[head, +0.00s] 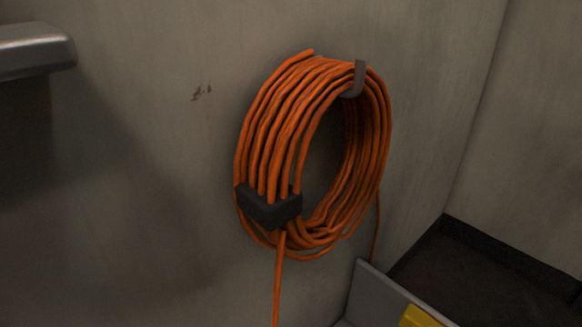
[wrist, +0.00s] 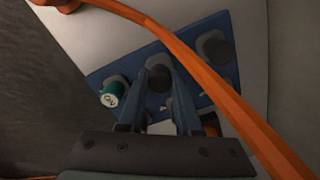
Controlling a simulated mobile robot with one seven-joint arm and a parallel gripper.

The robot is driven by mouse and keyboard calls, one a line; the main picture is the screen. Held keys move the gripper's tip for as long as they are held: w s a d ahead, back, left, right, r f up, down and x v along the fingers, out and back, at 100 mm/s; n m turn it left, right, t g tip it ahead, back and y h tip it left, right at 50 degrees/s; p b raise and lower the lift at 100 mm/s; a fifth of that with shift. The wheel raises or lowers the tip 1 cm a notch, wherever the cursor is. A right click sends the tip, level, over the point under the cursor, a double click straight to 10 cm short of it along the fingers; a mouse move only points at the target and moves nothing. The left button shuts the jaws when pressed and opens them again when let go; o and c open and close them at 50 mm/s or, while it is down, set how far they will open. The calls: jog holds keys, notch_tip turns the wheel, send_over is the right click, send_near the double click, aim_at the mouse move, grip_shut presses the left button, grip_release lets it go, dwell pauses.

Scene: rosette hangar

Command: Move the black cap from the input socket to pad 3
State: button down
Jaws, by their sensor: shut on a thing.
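In the wrist view my gripper (wrist: 163,68) points at a blue panel (wrist: 190,38). Its two fingers are shut on a dark, rounded piece, which looks like the black cap (wrist: 159,80). The fingers partly hide it, and I cannot tell whether it is seated in a socket or clear of the panel. Another dark round piece in a grey collar (wrist: 218,50) is at the panel's upper right. Neither pad 3 nor the input socket can be made out by a label. The head view shows neither gripper nor cap.
An orange cable (wrist: 185,52) crosses the wrist view diagonally, close to my fingers. A green cap with white marking (wrist: 110,97) sits left of them. In the head view an orange cable coil (head: 262,140) hangs on the wall, above a yellow item (head: 418,317) at the bottom edge.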

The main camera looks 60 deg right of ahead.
jog(key=shift+f, duration=0.5)
dwell(1.2)
jog(key=c, duration=0.5)
grip_release()
notch_tip(320, 180, up, 13)
jog(key=p, duration=0.8)
jog(key=shift+p, duration=0.4)
